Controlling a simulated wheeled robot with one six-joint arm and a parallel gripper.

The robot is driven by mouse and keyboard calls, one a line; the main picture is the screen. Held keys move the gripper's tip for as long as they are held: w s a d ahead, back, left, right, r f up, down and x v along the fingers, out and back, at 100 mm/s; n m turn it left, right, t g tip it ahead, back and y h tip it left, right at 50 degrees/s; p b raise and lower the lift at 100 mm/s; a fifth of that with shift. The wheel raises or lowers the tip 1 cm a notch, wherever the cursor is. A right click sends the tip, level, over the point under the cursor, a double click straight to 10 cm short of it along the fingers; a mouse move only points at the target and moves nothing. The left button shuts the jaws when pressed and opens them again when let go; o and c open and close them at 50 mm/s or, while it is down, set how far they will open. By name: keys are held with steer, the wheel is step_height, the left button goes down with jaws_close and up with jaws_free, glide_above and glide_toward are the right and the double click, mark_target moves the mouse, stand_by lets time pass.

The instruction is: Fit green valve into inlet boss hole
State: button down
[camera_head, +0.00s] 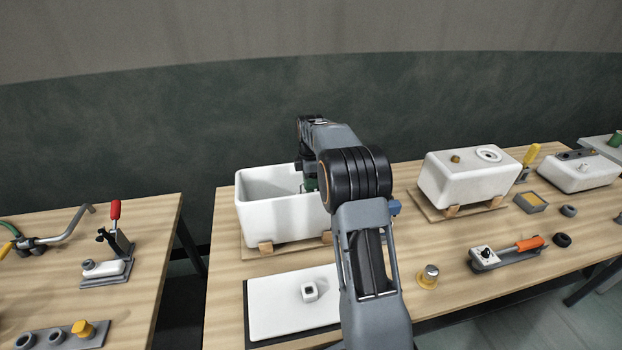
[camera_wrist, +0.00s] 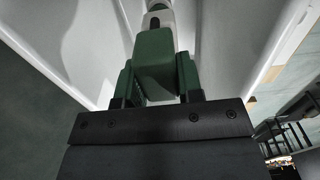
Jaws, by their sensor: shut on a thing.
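The green valve (camera_wrist: 155,62) is between the two fingers of my gripper (camera_wrist: 157,78), which is shut on it. A pale round part with a dark slot shows just beyond the valve at the top of the wrist view; I cannot tell whether it belongs to the valve or the boss. In the head view, my gripper reaches down into the right end of an open white tank (camera_head: 282,222), with a bit of green (camera_head: 311,184) showing beside my arm. The inlet boss hole is not clearly seen, and my arm hides that end of the tank.
White tank walls stand close on both sides in the wrist view. A brass-and-steel part (camera_head: 429,277), an orange-handled clamp (camera_head: 507,252) and a closed white tank (camera_head: 468,180) stand to the right.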

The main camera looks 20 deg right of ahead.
steer(key=shift+f+b, duration=0.45)
steer(key=shift+f, duration=0.45)
steer(key=c, duration=0.7)
jaws_free()
steer(key=shift+r, duration=0.2)
steer(key=shift+r+p, duration=3.25)
steer(key=shift+r, duration=0.6)
